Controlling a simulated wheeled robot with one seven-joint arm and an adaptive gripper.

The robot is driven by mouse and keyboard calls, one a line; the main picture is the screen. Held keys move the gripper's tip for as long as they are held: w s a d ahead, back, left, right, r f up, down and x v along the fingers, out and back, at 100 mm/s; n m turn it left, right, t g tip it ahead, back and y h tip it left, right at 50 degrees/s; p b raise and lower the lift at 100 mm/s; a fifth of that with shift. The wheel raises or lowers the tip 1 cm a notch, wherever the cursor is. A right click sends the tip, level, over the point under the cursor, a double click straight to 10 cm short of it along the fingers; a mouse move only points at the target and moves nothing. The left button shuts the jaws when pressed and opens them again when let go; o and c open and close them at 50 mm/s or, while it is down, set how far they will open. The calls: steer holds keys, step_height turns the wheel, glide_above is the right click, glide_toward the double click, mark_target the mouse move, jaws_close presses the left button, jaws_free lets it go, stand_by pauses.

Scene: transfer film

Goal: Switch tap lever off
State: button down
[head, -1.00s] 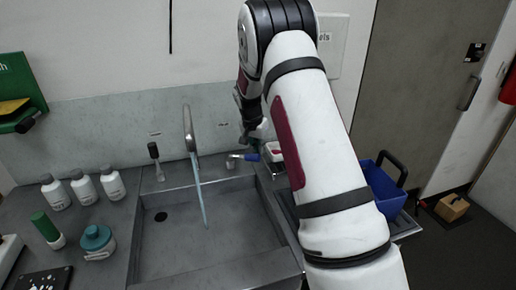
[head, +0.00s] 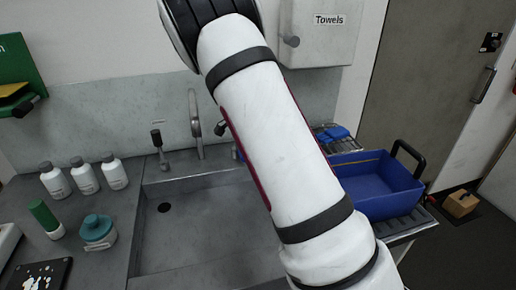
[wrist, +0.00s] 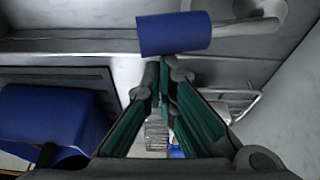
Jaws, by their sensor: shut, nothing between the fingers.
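The tap's curved grey spout (head: 194,118) stands behind the sink, and no water stream shows below it. The tap lever, a metal stem with a blue sleeve (wrist: 175,34), lies across the top of the wrist view. In the head view my arm covers nearly all of the lever. My gripper (wrist: 165,65) has its green-sided fingers together and empty, with the tips just below the blue sleeve in the picture. I cannot tell whether they touch it. My arm hides most of the gripper in the head view.
The sink basin (head: 160,235) is empty. A blue bin (head: 375,200) stands right of the sink and also shows in the wrist view (wrist: 45,120). White bottles (head: 85,178) stand on the left counter. A towel dispenser (head: 325,40) hangs on the wall.

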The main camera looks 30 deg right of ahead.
steer(key=shift+a, duration=0.65)
steer(key=v, duration=0.7)
steer(key=shift+d+r, duration=0.1)
steer(key=shift+r, duration=0.2)
stand_by(0.4)
